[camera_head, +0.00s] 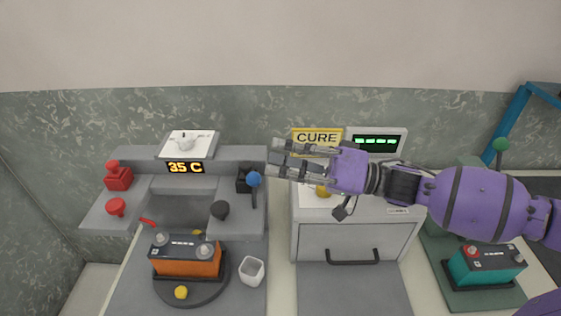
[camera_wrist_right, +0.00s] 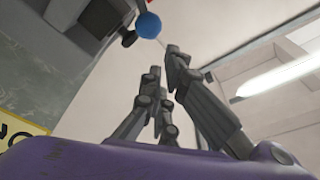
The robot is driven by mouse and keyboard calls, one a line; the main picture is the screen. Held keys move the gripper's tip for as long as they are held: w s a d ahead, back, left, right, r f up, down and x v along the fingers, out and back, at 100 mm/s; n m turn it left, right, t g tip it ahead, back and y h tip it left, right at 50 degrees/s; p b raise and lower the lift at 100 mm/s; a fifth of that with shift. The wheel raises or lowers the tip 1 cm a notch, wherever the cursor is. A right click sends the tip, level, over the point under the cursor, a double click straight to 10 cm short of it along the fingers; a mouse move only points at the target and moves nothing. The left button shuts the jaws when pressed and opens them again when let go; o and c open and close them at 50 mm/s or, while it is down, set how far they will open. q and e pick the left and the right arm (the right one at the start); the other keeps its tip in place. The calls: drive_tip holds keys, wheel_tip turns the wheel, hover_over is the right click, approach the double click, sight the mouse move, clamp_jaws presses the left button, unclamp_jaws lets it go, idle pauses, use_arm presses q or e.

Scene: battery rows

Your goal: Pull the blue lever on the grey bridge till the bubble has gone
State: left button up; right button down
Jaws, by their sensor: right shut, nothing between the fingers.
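The grey bridge (camera_head: 150,154) stands at the left in the head view. Its blue lever (camera_head: 254,181) has a round blue knob on a dark stem at the bridge's right end. The blue knob (camera_wrist_right: 148,25) also shows in the right wrist view, just beyond the fingertips. My right gripper (camera_head: 276,159) is shut and empty, a little right of the knob and slightly above it in the picture. Its fingers (camera_wrist_right: 162,66) look apart from the knob. I cannot make out a bubble. My left gripper is out of view.
An orange battery (camera_head: 186,262) sits on a round plate before the bridge, beside a white cup (camera_head: 252,271). A CURE box (camera_head: 355,240) stands under my right arm. A teal battery (camera_head: 484,269) is at the right.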

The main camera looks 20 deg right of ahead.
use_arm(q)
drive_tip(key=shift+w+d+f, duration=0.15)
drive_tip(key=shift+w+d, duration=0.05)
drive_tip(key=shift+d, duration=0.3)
use_arm(e)
drive_tip(key=r+v, duration=0.1)
drive_tip(key=v, duration=0.9)
drive_tip(key=shift+w+d, duration=0.2)
drive_tip(key=shift+d, duration=0.2)
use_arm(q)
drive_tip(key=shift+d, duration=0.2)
use_arm(e)
drive_tip(key=shift+f, duration=0.1)
